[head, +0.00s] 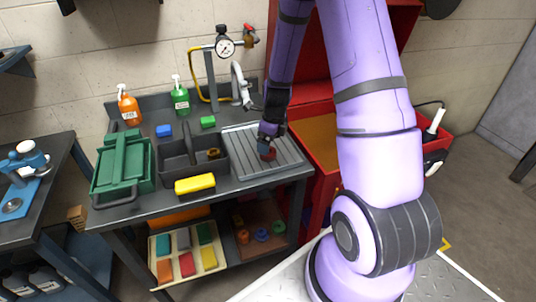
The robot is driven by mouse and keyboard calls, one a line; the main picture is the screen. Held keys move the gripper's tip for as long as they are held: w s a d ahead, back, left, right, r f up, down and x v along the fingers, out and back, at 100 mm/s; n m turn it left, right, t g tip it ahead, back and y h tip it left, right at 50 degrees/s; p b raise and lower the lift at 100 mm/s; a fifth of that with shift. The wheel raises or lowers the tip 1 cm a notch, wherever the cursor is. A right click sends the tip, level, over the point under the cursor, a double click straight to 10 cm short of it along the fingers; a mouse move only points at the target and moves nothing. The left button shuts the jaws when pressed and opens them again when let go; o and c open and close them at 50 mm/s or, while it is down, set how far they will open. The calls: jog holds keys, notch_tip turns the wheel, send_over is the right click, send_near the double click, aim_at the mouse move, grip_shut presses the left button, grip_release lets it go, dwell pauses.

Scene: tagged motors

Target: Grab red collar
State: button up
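My gripper (269,142) points down over the ribbed grey drainboard (240,138) at the right of the bench. A small dark thing with a red part (267,153) is right at its fingertips, perhaps the red collar. The fingers are too small and dark to show whether they are open or shut on it. I cannot tell whether it rests on the drainboard or is held just above it. A small brown-orange thing (213,153) sits in the dark grey caddy (178,160).
A faucet (241,85) rises behind the drainboard. A red cabinet (325,165) adjoins the right side. The lower shelf holds coloured blocks and round pieces.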

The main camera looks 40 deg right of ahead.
jog(key=shift+w+f, duration=0.25)
jog(key=shift+f, duration=1.05)
jog(key=shift+w+f, duration=0.2)
jog(key=shift+f, duration=1.1)
jog(key=c, duration=1.2)
